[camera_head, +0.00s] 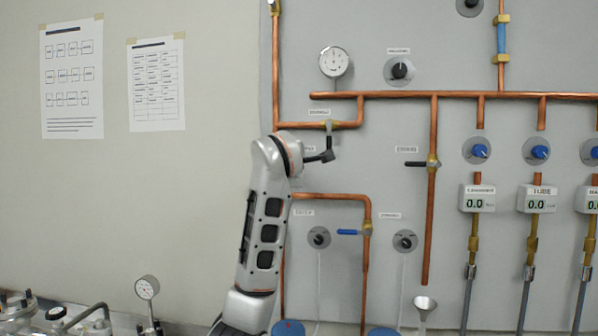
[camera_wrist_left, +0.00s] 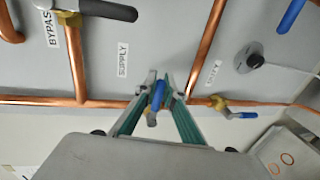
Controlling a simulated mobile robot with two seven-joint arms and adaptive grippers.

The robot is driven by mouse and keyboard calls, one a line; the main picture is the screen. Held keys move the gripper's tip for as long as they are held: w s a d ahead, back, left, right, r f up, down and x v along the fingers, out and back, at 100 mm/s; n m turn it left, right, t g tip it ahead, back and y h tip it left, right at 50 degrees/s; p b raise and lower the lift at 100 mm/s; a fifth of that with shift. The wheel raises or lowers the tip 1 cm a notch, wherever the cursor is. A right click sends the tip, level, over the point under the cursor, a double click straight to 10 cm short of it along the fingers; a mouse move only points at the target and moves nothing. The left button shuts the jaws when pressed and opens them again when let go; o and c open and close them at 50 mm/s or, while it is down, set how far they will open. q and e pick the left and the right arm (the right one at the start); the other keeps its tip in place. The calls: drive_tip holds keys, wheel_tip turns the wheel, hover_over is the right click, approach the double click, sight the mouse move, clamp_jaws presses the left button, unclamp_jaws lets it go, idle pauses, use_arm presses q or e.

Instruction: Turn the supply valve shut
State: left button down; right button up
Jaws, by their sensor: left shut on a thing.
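The supply valve shows in the left wrist view, beside the SUPPLY label (camera_wrist_left: 122,60). Its blue handle (camera_wrist_left: 159,92) stands roughly across the copper pipe (camera_wrist_left: 95,103), and its brass body is mostly hidden. My left gripper (camera_wrist_left: 160,90) is shut on the blue handle, with a finger on each side of it. My right gripper is not in view.
The bypass valve's black handle (camera_wrist_left: 108,10) is close by; in the head view (camera_head: 320,157) it sits right of my wrist. Another blue-handled valve (camera_wrist_left: 220,104) is on the same pipe. A black knob (camera_wrist_left: 249,58) stands out from the panel. A gauge (camera_head: 334,61) is above.

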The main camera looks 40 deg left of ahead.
use_arm(q)
drive_tip(key=c, duration=2.1)
unclamp_jaws()
drive_tip(key=shift+c, duration=0.2)
drive_tip(key=v, duration=1.2)
drive_tip(key=shift+a+f, duration=0.1)
